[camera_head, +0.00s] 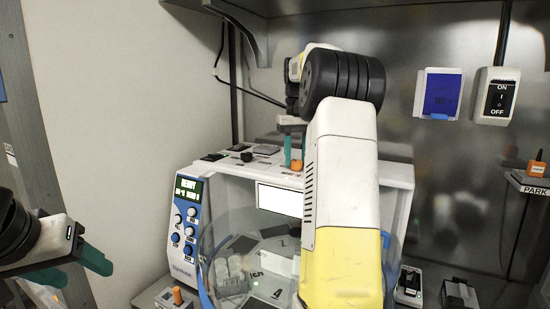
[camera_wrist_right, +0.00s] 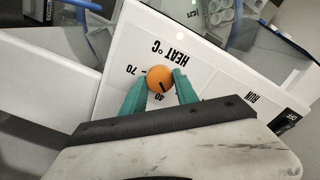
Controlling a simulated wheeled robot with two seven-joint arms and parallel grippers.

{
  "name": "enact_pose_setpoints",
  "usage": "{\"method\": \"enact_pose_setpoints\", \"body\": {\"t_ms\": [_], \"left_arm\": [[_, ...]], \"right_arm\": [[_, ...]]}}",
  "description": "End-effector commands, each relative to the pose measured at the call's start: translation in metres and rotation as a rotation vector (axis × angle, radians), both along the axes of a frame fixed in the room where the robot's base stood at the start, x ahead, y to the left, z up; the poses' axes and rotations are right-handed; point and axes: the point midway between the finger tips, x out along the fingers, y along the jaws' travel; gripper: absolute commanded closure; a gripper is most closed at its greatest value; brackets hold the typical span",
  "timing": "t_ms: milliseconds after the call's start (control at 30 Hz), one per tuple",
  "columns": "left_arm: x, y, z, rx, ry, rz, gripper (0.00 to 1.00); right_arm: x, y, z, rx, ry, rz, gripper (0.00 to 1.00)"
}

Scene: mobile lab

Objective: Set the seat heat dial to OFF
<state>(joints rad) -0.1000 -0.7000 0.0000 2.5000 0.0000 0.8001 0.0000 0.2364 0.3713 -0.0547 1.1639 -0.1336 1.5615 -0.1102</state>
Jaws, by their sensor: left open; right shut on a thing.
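The heat dial is a round orange knob (camera_wrist_right: 159,79) on the white panel of the machine; it also shows small in the head view (camera_head: 297,165). A short dark mark is on its face. The panel lettering "HEAT °C", 70 and 40 appears upside down in the wrist view; no OFF label can be read beside this dial. My right gripper (camera_wrist_right: 158,80) has its teal fingers shut on the knob, one on each side. In the head view my right arm hides part of the machine top. My left gripper (camera_head: 98,262) is open and empty at the far left.
The white machine (camera_head: 386,176) has a blue control panel (camera_head: 187,232) with a lit READY display. A clear round lid (camera_head: 215,250) stands in front. A wall switch (camera_head: 497,97) and a blue-covered socket (camera_head: 440,93) are at right. A black RUN switch (camera_wrist_right: 291,118) is near the dial.

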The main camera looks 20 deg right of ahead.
Motion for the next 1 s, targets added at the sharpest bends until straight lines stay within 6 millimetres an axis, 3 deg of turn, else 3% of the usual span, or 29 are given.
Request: {"method": "enact_pose_setpoints", "body": {"t_ms": [500,1000], "left_arm": [[0.0,0.0,0.0,0.0,0.0,0.0,0.43],[0.0,0.0,0.0,0.0,0.0,0.0,0.43]], "right_arm": [[0.0002,-0.0001,0.0,0.0,-0.001,0.362,1.0],[0.0003,0.0001,0.0001,0.0,-0.001,0.445,1.0]]}}
